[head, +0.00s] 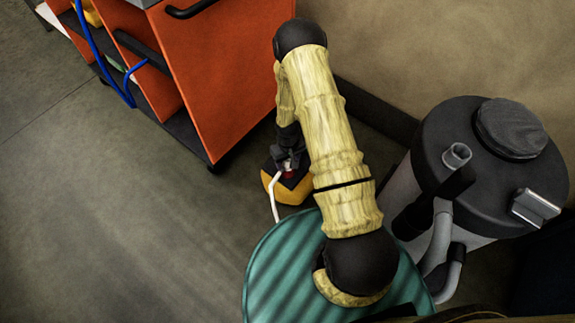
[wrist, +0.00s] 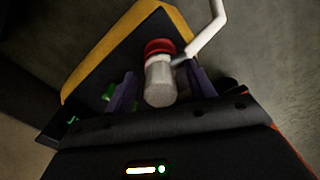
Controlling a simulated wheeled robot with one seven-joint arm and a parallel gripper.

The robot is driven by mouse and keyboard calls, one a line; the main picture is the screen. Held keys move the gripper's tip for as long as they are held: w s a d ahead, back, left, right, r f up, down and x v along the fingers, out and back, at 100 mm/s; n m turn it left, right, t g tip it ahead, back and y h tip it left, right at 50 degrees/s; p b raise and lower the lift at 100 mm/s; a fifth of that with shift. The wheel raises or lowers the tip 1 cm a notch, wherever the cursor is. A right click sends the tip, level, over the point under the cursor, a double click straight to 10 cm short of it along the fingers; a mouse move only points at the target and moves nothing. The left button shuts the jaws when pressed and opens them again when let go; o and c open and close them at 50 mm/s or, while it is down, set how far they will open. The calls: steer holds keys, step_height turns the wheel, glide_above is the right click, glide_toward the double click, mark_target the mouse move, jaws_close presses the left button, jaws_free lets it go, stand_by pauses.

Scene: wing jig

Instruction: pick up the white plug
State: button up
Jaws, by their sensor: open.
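The white plug (wrist: 160,82) is a pale, short cylinder in the wrist view, in front of a red ring (wrist: 158,47) on the yellow and black box (wrist: 105,48). A white cable (wrist: 208,35) bends away from beside it to the upper right. My gripper (wrist: 162,92) is open, with one dark finger on each side of the plug. I cannot tell whether either finger touches it. In the head view my gripper (head: 288,158) is over the box (head: 290,193), and the plug is mostly hidden; the white cable (head: 273,197) hangs down at the left.
An orange cart (head: 225,75) with blue hoses stands close behind and left of the box. A grey vacuum canister (head: 455,150) stands at the right by the wall. A green round surface (head: 270,275) lies under my arm. The floor at the left is clear.

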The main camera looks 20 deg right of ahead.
steer(key=c, duration=1)
steer(key=shift+r, duration=0.1)
step_height(320, 180, up, 10)
steer(key=p, duration=0.3)
steer(key=shift+p, duration=0.3)
step_height(320, 180, up, 3)
steer(key=p, duration=0.2)
steer(key=shift+p, duration=0.4)
